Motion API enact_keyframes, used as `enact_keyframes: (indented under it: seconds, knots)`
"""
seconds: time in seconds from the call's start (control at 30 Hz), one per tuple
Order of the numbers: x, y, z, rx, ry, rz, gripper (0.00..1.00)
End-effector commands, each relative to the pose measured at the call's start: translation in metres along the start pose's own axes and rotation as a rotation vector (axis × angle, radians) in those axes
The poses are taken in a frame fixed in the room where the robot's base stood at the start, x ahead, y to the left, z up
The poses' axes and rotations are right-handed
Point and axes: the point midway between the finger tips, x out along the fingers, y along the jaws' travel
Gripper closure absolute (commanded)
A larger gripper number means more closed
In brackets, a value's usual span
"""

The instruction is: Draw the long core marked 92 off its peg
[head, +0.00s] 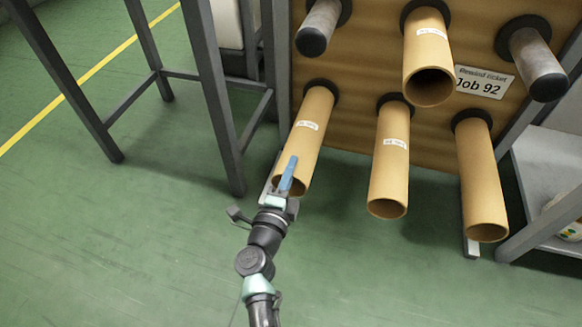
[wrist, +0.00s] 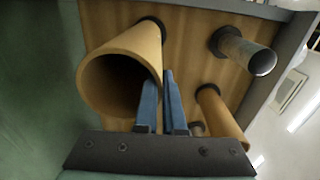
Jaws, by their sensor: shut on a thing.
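Three long cardboard cores hang on the lower row of pegs in the head view. The lower-left core (head: 311,120) bears a small white label too small to read surely. My gripper (head: 283,180) is at its open near end. In the wrist view my gripper (wrist: 163,105) is shut on the wall of this core (wrist: 127,62), its blue fingers at the rim. The core's far end meets a dark collar on the board. The lower-middle core (head: 389,160) has a label that I cannot read. The lower-right core (head: 481,180) shows no label.
A labelled core (head: 427,55) hangs above, between a bare left peg (head: 319,27) and a bare right peg (head: 538,62). A sign (head: 481,83) reads "Job 92". A dark stand (head: 215,90) is close left of the held core. The green floor in front is clear.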

Motion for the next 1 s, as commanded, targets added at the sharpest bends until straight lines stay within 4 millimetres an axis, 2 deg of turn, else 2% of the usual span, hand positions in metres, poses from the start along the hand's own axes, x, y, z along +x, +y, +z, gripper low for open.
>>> enact_keyframes:
  seconds: [1.0]
  knots:
    - [-0.0011,-0.0063,0.0003,0.000,0.000,-0.003,1.00]
